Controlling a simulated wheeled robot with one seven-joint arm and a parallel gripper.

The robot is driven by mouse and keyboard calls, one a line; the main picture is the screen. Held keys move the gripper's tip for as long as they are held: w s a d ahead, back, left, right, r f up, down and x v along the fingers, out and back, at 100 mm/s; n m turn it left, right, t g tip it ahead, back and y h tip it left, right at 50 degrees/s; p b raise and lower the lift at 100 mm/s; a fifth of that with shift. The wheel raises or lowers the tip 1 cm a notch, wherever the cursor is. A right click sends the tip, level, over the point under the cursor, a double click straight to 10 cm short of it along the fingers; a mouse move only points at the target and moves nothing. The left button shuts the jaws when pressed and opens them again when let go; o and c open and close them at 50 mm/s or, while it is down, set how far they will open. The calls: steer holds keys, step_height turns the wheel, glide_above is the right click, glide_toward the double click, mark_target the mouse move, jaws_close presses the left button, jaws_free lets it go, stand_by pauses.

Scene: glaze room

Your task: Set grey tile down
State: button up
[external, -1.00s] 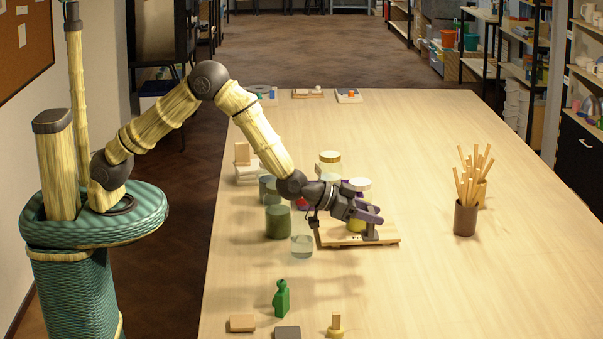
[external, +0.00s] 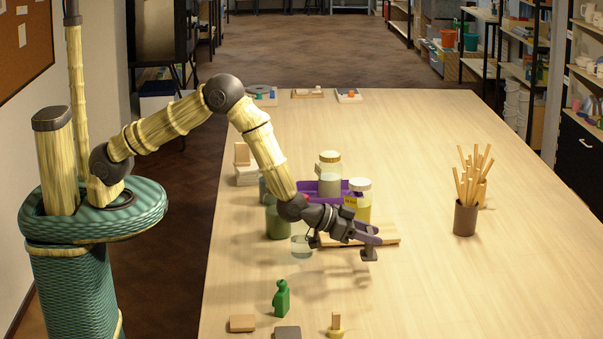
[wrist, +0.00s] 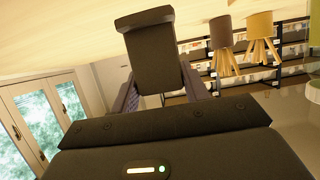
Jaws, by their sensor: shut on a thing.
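My gripper (external: 372,242) is shut on the grey tile (wrist: 156,58), a dark grey flat piece between its purple fingers in the wrist view. In the external view the tile (external: 369,255) shows as a small dark piece below the fingertips. It looks held above the table, in front of the wooden board; the exact gap is hard to tell. Another flat dark grey piece (external: 287,333) lies on the table at the front edge of the picture.
A purple tray (external: 350,186), the wooden board (external: 387,233), and several jars, one clear (external: 301,247), stand behind and beside my gripper. A green bottle-shaped piece (external: 281,299) and a tan block (external: 242,323) are at the front. A brown stick cup (external: 465,219) stands right. The front right table is clear.

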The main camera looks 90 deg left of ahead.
mark_target(366, 248)
steer(key=shift+f+p, duration=0.6)
steer(key=shift+f, duration=1.45)
steer(key=shift+f, duration=0.1)
steer(key=o, duration=1)
steer(key=shift+o, duration=0.2)
steer(key=shift+s, duration=0.3)
steer(key=b+v, duration=0.3)
steer(key=v, duration=0.8)
steer(key=shift+s+r, duration=0.2)
steer(key=shift+r, duration=0.15)
